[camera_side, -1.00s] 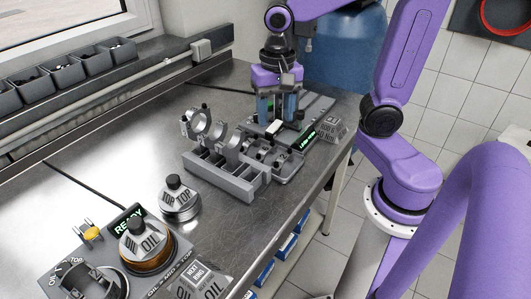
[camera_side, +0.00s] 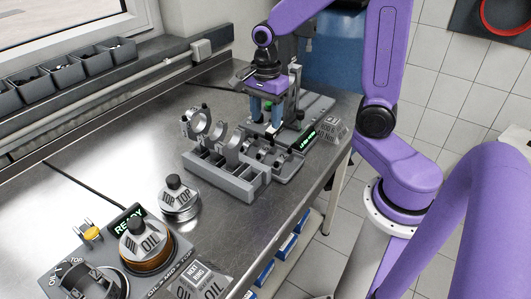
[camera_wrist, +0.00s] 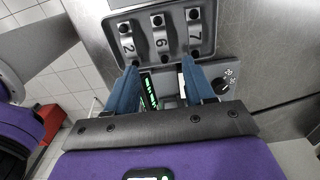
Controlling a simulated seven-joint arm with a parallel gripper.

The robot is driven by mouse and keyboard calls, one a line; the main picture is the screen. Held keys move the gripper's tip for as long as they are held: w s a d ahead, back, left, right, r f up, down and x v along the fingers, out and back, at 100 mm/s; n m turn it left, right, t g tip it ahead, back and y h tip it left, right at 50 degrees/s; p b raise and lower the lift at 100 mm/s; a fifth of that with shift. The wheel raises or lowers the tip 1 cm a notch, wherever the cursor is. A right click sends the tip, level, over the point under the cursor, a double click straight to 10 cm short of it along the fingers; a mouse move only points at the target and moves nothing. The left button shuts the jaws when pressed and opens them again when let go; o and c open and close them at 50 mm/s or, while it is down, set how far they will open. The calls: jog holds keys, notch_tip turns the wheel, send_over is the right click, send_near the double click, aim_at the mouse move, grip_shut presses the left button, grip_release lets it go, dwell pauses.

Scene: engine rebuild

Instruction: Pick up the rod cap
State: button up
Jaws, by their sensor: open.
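Three arched metal rod caps stand in a row in a grey tray in the wrist view: one marked 2 (camera_wrist: 127,45), one marked 6 (camera_wrist: 160,42) and one marked 7 (camera_wrist: 194,38). In the side view the caps are small, in the tray beside the slotted rack. My gripper (camera_wrist: 160,66) has its two blue fingers apart with nothing held between them. The fingertips point toward the row, just short of the caps in the wrist picture. In the side view my gripper (camera_side: 266,121) is above the bench, behind the caps. I cannot tell its exact height.
A grey slotted rack (camera_side: 225,176) holds upright ringed rods beside the cap tray. A device with a green display (camera_side: 307,139) and a dial (camera_wrist: 221,85) sits close to the gripper. A grey upright stand is behind it.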

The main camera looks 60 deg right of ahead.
aim_at(265, 148)
jog(key=shift+w+f, duration=0.1)
jog(key=shift+f, duration=5.05)
grip_shut()
